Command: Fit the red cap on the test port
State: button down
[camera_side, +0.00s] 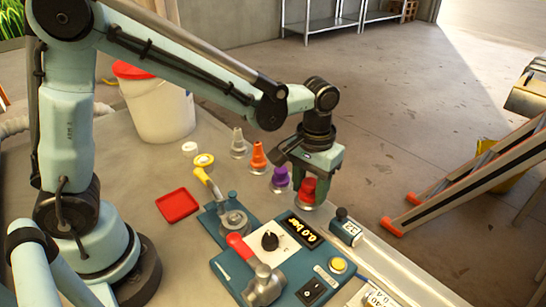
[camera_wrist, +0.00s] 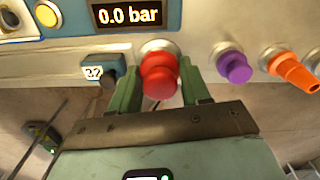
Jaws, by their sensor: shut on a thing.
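The red cap (camera_side: 307,191) stands upright on a pale round base at the near end of a row of coloured caps. My gripper (camera_side: 311,176) is over it from above, its green fingers shut on it. In the wrist view the red cap (camera_wrist: 160,78) sits between the two fingers of my gripper (camera_wrist: 162,88), with the grey base ring behind it. The teal test panel (camera_side: 225,268) lies beside the row, with metal fittings, a red lever and a yellow-handled lever. I cannot tell which fitting is the test port.
Purple (camera_side: 280,178), orange (camera_side: 258,157) and grey (camera_side: 238,142) caps stand close by in the row. A small gauge block (camera_side: 346,229) is beside the red cap. A red tray (camera_side: 178,206) and white bucket (camera_side: 158,105) stand farther left. The levers rise above the panel.

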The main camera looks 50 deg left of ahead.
jog(key=s+d+r, duration=0.5)
jog(key=d, duration=0.1)
jog(key=s+a+n, duration=0.5)
jog(key=s+a, duration=0.4)
jog(key=a, duration=0.4)
jog(key=shift+w+a+f, duration=0.1)
jog(key=shift+a+f, duration=0.05)
jog(key=shift+f, duration=2.55)
jog(key=shift+f, duration=0.6)
jog(key=c, duration=0.8)
grip_release()
notch_tip(320, 180, up, 11)
notch_tip(320, 180, up, 9)
send_over(234, 216)
